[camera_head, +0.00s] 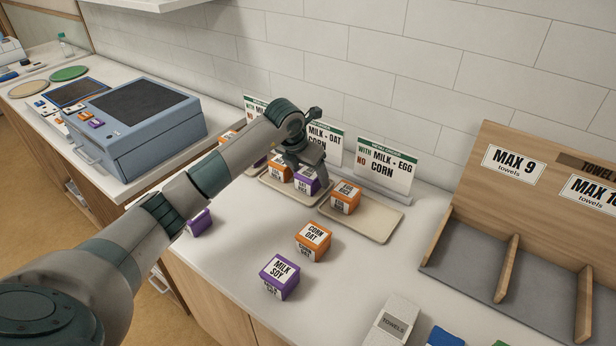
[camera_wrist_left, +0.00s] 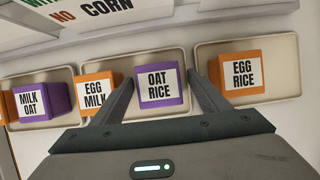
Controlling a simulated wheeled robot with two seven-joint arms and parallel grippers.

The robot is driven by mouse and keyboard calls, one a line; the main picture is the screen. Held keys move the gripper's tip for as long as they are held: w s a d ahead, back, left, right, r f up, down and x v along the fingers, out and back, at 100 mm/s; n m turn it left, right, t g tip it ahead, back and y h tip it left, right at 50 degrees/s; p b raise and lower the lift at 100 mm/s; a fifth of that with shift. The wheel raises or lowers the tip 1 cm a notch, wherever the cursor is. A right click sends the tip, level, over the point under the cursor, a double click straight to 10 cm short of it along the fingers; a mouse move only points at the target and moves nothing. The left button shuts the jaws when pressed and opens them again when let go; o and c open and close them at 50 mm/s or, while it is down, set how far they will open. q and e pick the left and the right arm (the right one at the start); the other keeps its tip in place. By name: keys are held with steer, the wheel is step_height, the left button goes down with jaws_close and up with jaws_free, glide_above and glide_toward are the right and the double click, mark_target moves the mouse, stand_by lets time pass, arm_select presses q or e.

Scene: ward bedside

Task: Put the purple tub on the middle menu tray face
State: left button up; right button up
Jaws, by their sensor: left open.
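My left gripper (camera_head: 310,172) is over the middle menu tray (camera_head: 291,198), pointing down. Its jaws are open, one finger on each side of the purple OAT RICE tub (camera_wrist_left: 161,86) in the left wrist view (camera_wrist_left: 160,78). That tub sits in the middle tray beside an orange EGG MILK tub (camera_wrist_left: 98,94); whether the fingers touch it I cannot tell. The tray's card (camera_head: 325,141) reads MILK, OAT and CORN, partly hidden by my arm. A purple MILK SOY tub (camera_head: 280,277) and another purple tub (camera_head: 199,222) stand on the counter. My right gripper is not in view.
The right tray (camera_head: 372,221) holds an orange EGG RICE tub (camera_head: 345,197). The left tray (camera_wrist_left: 62,122) holds a purple MILK OAT tub (camera_wrist_left: 42,101). An orange CORN OAT tub (camera_head: 313,241) stands in front. A wooden towel rack (camera_head: 495,190) and blue box (camera_head: 135,120) flank the area.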

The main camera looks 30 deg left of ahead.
arm_select(q)
steer(key=b+v, duration=0.2)
steer(key=v, duration=0.9)
steer(key=shift+b, duration=0.3)
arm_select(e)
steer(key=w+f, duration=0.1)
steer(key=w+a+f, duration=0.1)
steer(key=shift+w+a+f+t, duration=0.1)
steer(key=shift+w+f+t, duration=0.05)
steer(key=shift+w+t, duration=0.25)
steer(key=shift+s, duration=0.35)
